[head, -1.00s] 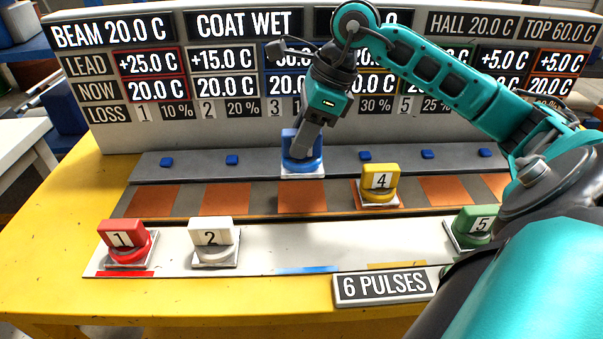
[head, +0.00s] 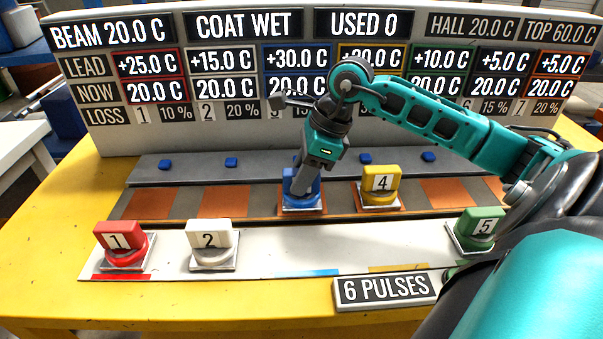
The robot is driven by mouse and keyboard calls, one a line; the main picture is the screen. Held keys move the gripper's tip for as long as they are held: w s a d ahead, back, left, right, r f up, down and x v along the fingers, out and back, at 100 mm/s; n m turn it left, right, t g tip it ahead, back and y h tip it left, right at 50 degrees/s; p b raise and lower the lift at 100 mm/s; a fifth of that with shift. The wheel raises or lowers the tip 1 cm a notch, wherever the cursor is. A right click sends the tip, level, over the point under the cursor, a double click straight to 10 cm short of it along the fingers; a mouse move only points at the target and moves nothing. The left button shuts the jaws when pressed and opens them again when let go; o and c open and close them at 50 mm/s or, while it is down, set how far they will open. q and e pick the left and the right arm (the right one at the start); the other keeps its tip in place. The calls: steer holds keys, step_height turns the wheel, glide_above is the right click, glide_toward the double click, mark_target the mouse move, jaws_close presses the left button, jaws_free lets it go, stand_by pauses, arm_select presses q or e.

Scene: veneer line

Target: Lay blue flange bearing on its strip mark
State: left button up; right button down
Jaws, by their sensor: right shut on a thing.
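My left gripper is not in view.
On the white strip stand red bearing 1 (head: 122,241), white bearing 2 (head: 211,240) and green bearing 5 (head: 478,226). Yellow bearing 4 (head: 381,183) stands on the orange row, close right of the blue one. A "6 PULSES" sign (head: 385,289) stands in front. A display board (head: 240,128) rises behind.

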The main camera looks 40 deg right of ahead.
steer(key=c, duration=0.8)
jaws_free()
steer(key=shift+d+r+p, duration=0.1)
steer(key=shift+r+p, duration=0.2)
steer(key=shift+r, duration=0.1)
steer(key=v, duration=1.1)
steer(key=shift+r, duration=0.25)
steer(key=shift+s+f, duration=0.1)
